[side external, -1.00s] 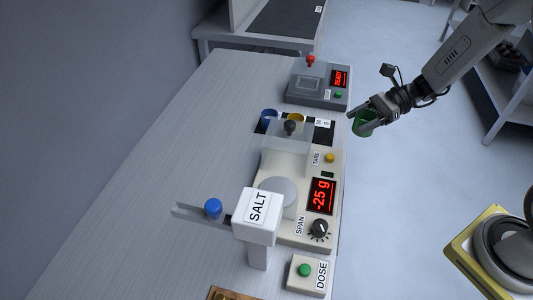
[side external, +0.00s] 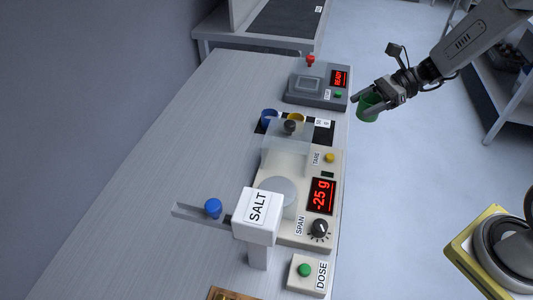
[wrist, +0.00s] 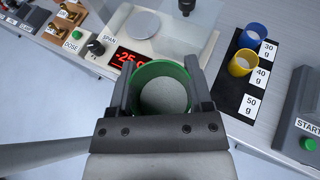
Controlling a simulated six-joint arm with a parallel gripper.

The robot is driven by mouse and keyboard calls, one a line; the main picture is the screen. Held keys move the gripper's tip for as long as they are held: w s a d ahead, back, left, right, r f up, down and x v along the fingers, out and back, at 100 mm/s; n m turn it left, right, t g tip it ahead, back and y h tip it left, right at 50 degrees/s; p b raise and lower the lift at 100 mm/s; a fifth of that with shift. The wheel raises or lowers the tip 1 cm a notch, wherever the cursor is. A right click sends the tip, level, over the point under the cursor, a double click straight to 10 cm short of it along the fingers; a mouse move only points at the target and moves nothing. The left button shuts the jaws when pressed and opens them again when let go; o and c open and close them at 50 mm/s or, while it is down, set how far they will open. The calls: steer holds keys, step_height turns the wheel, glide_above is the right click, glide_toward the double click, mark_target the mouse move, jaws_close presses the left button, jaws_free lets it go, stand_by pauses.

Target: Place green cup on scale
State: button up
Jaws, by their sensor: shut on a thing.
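The green cup (side external: 369,106) is held in my gripper (side external: 366,99), off the right edge of the bench in the side view. In the wrist view the cup (wrist: 137,72) sits between both fingers, and a pale grey-white filling shows inside it. The scale (side external: 330,210) is a cream unit whose red display (side external: 321,196) reads -25 g. Its round pan (side external: 276,192) looks empty, and a clear cover (side external: 285,148) with a dark knob stands at its far end. The pan (wrist: 142,23) also shows ahead of the cup in the wrist view.
A salt hopper (side external: 257,218) with a blue-knobbed slide (side external: 213,208) stands beside the pan. A blue cup (wrist: 252,35) and a yellow cup (wrist: 242,62) stand on a dark labelled mat (wrist: 240,95). A grey READY machine (side external: 310,85) is at the far end.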

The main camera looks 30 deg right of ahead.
steer(key=a+m+t+h, duration=0.2)
steer(key=a+m+t, duration=0.3)
steer(key=a, duration=1.9)
steer(key=shift+w+d+f, duration=0.1)
steer(key=shift+w+f, duration=0.15)
steer(key=shift+f, duration=1)
steer(key=shift+w+d+f, duration=0.1)
steer(key=shift+w+f, duration=0.1)
steer(key=shift+f, duration=1.05)
steer(key=shift+f, duration=0.1)
glide_above(273, 180)
steer(key=s+a, duration=0.2)
steer(key=s, duration=0.1)
steer(key=shift+w+d+f, duration=0.1)
steer(key=shift+w+f, duration=0.05)
steer(key=shift+f, duration=0.9)
steer(key=shift+w+f, duration=0.1)
steer(key=shift+f, duration=0.95)
steer(key=shift+f, duration=0.1)
steer(key=shift+f, duration=1.7)
steer(key=shift+f, duration=0.1)
